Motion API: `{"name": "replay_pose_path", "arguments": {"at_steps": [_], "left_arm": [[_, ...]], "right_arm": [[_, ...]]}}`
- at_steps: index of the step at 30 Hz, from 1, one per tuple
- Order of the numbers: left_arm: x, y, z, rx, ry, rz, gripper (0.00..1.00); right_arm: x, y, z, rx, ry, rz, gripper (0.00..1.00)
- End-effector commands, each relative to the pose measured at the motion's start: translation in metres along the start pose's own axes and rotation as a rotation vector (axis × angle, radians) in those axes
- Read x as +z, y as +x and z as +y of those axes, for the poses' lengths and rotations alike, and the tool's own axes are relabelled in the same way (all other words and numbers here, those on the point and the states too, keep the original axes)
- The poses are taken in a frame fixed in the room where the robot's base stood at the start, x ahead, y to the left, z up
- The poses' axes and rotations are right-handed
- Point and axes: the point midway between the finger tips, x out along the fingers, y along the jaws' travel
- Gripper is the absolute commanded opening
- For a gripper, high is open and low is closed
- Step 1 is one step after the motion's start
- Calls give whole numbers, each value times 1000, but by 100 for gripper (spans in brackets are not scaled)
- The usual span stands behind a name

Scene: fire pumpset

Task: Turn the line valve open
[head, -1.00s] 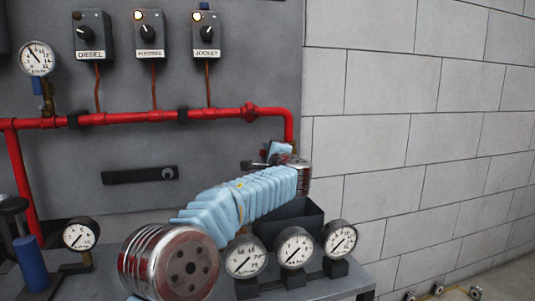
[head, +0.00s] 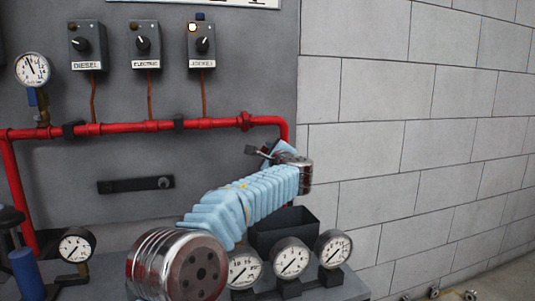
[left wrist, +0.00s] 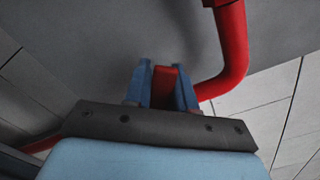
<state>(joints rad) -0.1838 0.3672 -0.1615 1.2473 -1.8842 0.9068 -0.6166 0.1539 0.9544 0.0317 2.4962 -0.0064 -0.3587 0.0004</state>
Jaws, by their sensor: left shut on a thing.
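My left gripper (head: 266,152) is in front of the panel, just left of the red pipe's downward right end. In the left wrist view, its two blue fingers (left wrist: 164,88) are shut on a narrow red piece, which looks like the line valve's handle (left wrist: 166,86). The red pipe (left wrist: 232,45) bends close to the right of the fingers. In the head view my gripper and forearm hide the valve body, and its angle cannot be told. My right gripper is not in view.
Several round gauges (head: 291,258) stand on the bench below my left arm, before a black open box (head: 284,227). Three switch boxes (head: 145,45) hang above the red pipe (head: 150,127). A block wall (head: 420,150) is at the right.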

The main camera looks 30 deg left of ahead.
Motion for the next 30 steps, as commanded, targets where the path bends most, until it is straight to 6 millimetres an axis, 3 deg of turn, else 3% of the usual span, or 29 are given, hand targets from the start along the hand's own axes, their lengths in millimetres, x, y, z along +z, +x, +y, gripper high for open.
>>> {"name": "replay_pose_path", "arguments": {"at_steps": [5, 6, 10, 20, 23, 30], "left_arm": [[-1, 0, 0, 0, 0, 2, 0], [-1, 0, 0, 0, 0, 2, 28], [-1, 0, 0, 0, 0, 1, 46], [-1, -4, 0, -1, -2, 1, 46], [-2, -17, 1, -2, -2, 3, 46], [-3, -74, 2, -3, -2, 5, 46]], "right_arm": [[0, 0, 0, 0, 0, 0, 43], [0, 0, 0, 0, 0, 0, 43], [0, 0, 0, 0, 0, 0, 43], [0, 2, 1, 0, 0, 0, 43], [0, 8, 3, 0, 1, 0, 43], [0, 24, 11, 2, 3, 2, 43]]}}
